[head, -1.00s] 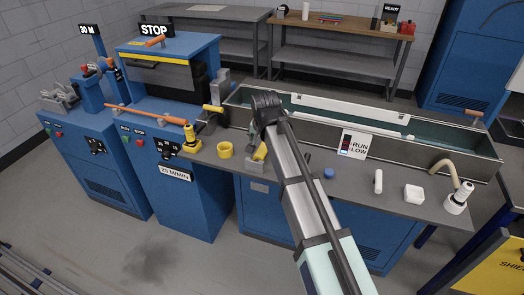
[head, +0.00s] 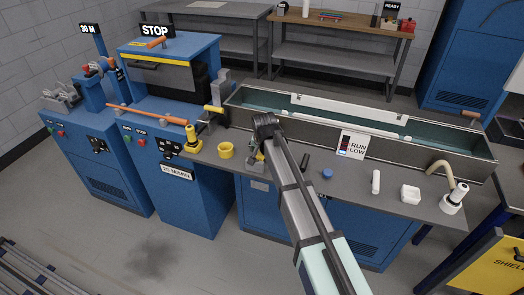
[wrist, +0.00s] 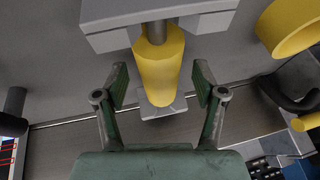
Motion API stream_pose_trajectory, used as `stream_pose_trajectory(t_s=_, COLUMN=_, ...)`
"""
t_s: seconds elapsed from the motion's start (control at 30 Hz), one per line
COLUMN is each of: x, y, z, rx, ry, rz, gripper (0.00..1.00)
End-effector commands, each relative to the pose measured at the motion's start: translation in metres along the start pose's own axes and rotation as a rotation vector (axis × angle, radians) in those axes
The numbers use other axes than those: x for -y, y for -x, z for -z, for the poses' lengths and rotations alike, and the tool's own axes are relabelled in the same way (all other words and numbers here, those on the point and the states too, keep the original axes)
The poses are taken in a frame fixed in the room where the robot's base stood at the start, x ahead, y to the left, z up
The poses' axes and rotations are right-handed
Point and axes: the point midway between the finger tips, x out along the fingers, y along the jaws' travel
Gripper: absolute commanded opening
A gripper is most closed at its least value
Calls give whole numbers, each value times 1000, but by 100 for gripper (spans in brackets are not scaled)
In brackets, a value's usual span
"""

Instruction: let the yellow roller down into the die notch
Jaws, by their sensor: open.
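The yellow roller (wrist: 158,65) lies between the two fingers of my open gripper (wrist: 160,85) in the wrist view, with a gap on each side. Its grey shaft end meets a light grey block (wrist: 105,30) at the top of that view; how deep it sits there I cannot tell. A small grey plate (wrist: 162,106) shows at the roller's other end. In the head view my gripper (head: 256,158) is over the front of the bench, and my arm hides most of the roller. I cannot clearly make out the die notch.
A yellow ring-shaped cup (head: 225,150) stands left of my gripper, with a yellow-and-black tool (head: 192,140) beyond it. The long water trough (head: 470,150) runs behind. A blue cap (head: 327,174) and white pieces (head: 410,193) lie to the right.

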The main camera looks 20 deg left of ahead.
Motion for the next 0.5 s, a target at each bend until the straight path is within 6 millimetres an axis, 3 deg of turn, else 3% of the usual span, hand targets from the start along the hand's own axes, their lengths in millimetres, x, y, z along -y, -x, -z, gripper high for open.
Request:
stream_pose_trajectory(t_s=0.23, x=0, y=-2, z=0, rx=0, ry=0, rz=0, gripper=70)
stream_pose_trajectory(t_s=0.4, x=0, y=-2, z=0, rx=0, ry=0, rz=0, gripper=10)
stream_pose_trajectory(t_s=0.43, x=0, y=-2, z=0, rx=0, ry=0, rz=0, gripper=2)
stream_pose_trajectory(t_s=0.5, x=0, y=-2, z=0, rx=0, ry=0, rz=0, gripper=1)
